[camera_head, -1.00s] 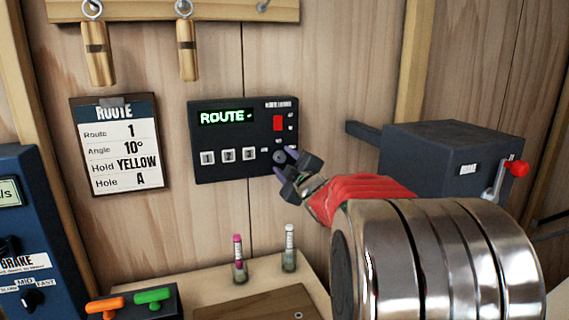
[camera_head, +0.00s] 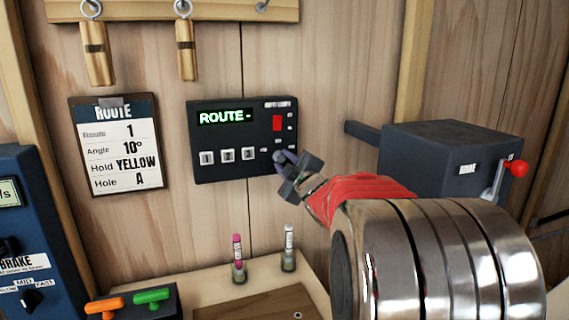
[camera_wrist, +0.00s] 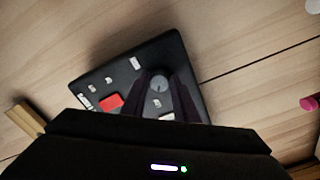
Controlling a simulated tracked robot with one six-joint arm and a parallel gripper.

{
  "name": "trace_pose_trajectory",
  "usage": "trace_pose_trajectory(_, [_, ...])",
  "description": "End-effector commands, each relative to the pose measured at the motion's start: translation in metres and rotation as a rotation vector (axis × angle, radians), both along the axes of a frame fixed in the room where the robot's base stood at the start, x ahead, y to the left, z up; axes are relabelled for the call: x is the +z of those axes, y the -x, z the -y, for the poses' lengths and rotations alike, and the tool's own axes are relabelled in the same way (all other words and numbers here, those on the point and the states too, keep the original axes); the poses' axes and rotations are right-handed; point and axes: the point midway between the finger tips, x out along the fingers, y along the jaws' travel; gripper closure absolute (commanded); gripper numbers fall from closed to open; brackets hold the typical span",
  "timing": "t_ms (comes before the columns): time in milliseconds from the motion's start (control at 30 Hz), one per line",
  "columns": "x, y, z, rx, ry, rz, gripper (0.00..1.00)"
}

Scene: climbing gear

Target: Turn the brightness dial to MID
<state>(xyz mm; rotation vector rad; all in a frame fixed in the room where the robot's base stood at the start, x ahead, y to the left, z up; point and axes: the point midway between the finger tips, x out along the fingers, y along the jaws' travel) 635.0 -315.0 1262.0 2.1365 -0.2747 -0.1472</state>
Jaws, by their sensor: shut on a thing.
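The dark control panel (camera_head: 205,133) hangs on the wooden wall, with a lit green display (camera_head: 226,117) reading "ROUTE" and a dash. The small round grey dial (camera_wrist: 160,83) sits at the panel's lower right in the head view. My gripper (camera_head: 284,158) reaches it from the lower right. In the wrist view my gripper (camera_wrist: 161,80) has one finger on each side of the dial and is shut on it. The fingers partly cover the dial in the head view. The small labels around it are too blurred to read, so its setting cannot be told.
A red switch (camera_head: 278,123) and several numbered buttons (camera_head: 227,155) share the panel. A route card (camera_head: 119,147) hangs to its left. A dark box with a red-knobbed lever (camera_head: 516,168) stands right. Two small vials (camera_head: 238,262) stand on the shelf below.

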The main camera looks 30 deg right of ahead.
Motion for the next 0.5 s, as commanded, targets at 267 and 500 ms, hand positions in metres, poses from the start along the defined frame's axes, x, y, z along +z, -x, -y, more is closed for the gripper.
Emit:
trace_pose_trajectory(267, [-0.0039, -0.0009, -0.0032, 0.005, -0.152, 0.034, 0.95])
trace_pose_trajectory(500, [-0.0051, -0.0012, -0.0041, 0.005, -0.355, 0.086, 0.95])
